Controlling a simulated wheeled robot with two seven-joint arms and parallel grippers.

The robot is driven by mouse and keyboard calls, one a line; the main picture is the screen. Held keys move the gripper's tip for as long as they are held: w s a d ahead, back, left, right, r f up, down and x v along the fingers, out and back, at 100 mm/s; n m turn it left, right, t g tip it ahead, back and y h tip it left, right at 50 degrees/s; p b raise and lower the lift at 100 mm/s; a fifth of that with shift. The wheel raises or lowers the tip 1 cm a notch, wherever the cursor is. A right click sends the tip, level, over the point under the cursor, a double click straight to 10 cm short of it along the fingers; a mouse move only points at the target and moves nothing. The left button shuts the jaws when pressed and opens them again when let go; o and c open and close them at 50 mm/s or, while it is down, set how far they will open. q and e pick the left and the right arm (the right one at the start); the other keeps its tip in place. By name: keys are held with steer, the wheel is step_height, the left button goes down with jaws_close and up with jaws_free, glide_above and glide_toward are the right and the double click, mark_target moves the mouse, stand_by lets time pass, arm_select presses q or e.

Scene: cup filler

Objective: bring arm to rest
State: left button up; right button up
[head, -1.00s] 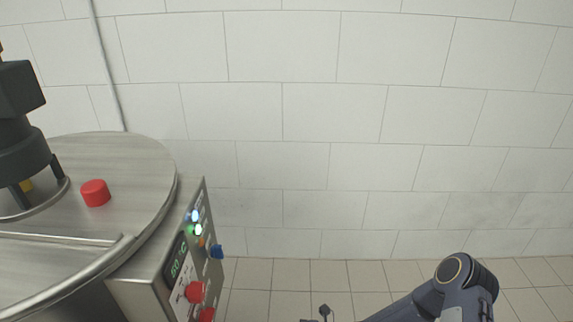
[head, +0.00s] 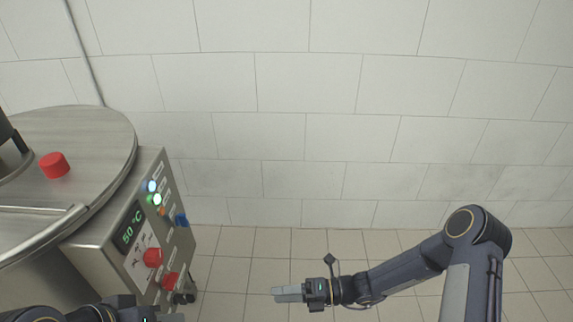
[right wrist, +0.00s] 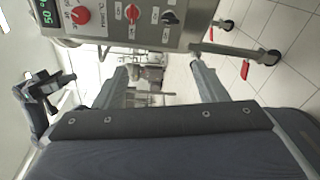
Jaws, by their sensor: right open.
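My right gripper (head: 290,293) is in the lower middle of the head view, pointing left, with its arm coming in from the right. In the right wrist view its two fingers (right wrist: 160,78) stand apart with nothing between them. It hangs over the floor, clear of the machine. My left arm shows at the bottom left of the head view, and part of its gripper (head: 165,318) is at the bottom edge. The left fingertips are mostly cut off, so their opening cannot be told.
A steel machine (head: 88,135) stands at the left with a red cap (head: 54,165) on its lid. Its control panel (head: 150,222) has lit buttons, red knobs and a display reading 50 °C. A white tiled wall (head: 330,85) is behind. The tiled floor (head: 380,255) around the right gripper is free.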

steer(key=s+d+r+n+h+p, duration=0.4)
steer(key=r+n, duration=0.4)
steer(key=r, duration=0.4)
steer(key=s+d+r+n+h+p, duration=0.15)
steer(key=d+r+n+p, duration=0.25)
steer(key=d+r+n, duration=0.55)
steer(key=s+d+r+n+t+h+p, duration=0.3)
steer(key=s+r+n+h+p, duration=0.1)
steer(key=r+n, duration=0.3)
steer(key=s+d+r+n+t+h+p, duration=0.3)
steer(key=s+d+r+n+h+p, duration=0.1)
steer(key=r, duration=0.7)
steer(key=s+n+p, duration=0.1)
steer(key=s+n, duration=0.1)
steer(key=s, duration=0.1)
steer(key=shift+d+r+n, duration=0.3)
steer(key=shift+r+n, duration=0.05)
